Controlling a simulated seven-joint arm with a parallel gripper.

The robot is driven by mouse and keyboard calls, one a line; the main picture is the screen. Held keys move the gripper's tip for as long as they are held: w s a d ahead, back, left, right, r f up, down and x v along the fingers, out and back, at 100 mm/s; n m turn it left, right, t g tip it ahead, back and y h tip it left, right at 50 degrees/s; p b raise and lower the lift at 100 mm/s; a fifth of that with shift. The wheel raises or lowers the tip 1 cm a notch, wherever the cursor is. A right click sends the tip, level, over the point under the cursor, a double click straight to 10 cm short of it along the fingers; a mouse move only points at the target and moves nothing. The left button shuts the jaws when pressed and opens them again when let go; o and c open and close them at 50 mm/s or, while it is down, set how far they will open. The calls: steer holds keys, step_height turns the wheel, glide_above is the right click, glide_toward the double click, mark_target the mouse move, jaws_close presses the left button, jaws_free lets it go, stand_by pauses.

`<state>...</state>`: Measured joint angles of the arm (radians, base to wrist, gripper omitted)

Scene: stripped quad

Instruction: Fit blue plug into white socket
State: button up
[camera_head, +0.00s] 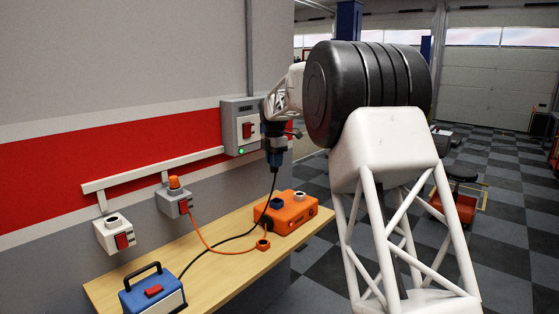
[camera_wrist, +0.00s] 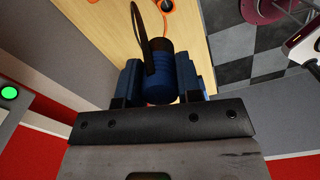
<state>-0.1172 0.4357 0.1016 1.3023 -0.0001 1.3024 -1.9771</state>
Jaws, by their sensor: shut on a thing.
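The blue plug (camera_head: 275,160) hangs upright in my gripper (camera_head: 274,143), its black cable leaving from below. In the wrist view the blue plug (camera_wrist: 158,62) sits between the two blue fingers of my gripper (camera_wrist: 159,82), which are shut on it. The white socket (camera_head: 113,234) is mounted low on the wall at the far left, with a round opening on top and a red switch on its front. My gripper is well to the right of it and higher, in front of the grey wall box. The plug's lower end is partly hidden in the wrist view.
A wooden bench (camera_head: 210,262) carries a blue box with a handle (camera_head: 153,292) and an orange box with sockets (camera_head: 292,212). A grey socket (camera_head: 172,203) holds an orange plug (camera_head: 174,184). A grey box with a green light (camera_head: 240,126) is close behind my gripper.

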steer(key=shift+s+a, duration=0.1)
steer(key=shift+a, duration=0.15)
steer(key=s+a, duration=0.2)
steer(key=a, duration=0.4)
steer(key=s+a, duration=0.2)
steer(key=a, duration=0.5)
steer(key=shift+s, duration=0.3)
stand_by(0.6)
steer(key=s+a, duration=0.2)
steer(key=a, duration=0.4)
steer(key=s+a, duration=0.2)
steer(key=a, duration=0.5)
steer(key=shift+s, duration=0.35)
stand_by(0.5)
steer(key=shift+a, duration=0.2)
steer(key=s+a, duration=0.4)
steer(key=a, duration=0.9)
steer(key=shift+s, duration=0.35)
stand_by(0.4)
